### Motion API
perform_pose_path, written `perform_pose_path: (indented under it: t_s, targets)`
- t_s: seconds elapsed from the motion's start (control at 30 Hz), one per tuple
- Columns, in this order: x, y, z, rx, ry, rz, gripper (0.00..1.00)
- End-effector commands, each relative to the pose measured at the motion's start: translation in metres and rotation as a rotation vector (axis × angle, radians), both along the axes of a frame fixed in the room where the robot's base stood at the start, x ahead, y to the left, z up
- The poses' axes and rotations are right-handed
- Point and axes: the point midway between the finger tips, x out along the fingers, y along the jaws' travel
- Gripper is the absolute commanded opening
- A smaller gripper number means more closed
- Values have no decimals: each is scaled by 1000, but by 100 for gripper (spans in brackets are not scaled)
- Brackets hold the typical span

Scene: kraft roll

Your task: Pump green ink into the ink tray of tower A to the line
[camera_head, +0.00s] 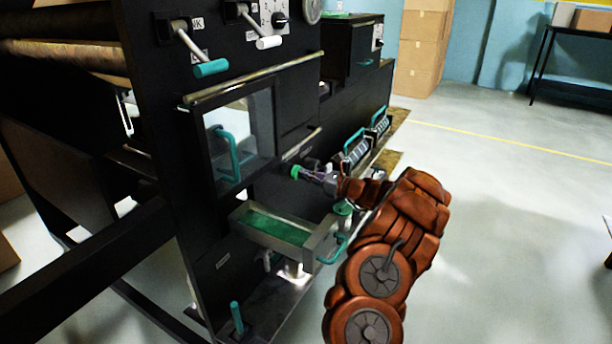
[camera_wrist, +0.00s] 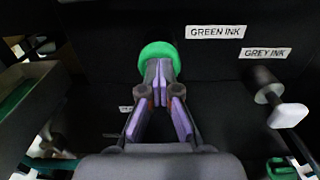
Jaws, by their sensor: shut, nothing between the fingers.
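The green ink pump knob (camera_wrist: 158,54) is a round green button below and left of the "GREEN INK" label. It also shows in the head view (camera_head: 296,171). My gripper (camera_wrist: 158,72) is shut and empty, with its fingertips at the front of the green knob; I cannot tell if they press on it. In the head view my gripper (camera_head: 312,174) reaches left to the knob from my orange-brown arm. The ink tray (camera_head: 262,222) juts out below, with green ink (camera_head: 275,228) across its floor. The fill line cannot be made out.
The grey ink knob (camera_wrist: 286,114), pale-ended, is right of my gripper under the "GREY INK" label. A teal handle (camera_head: 333,249) sticks out at the tray's right end. A glazed door (camera_head: 238,135) is above the tray. Open floor lies to the right.

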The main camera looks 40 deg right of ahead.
Motion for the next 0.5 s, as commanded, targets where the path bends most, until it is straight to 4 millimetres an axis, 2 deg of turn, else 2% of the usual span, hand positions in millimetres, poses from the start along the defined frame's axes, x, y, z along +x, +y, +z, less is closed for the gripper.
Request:
perform_pose_path:
  t_s: [0.27, 0.5]
  targets:
    - [-25, -12, 3, 2, -1, 6, 0]
    - [-72, -33, -1, 0, 0, 0, 0]
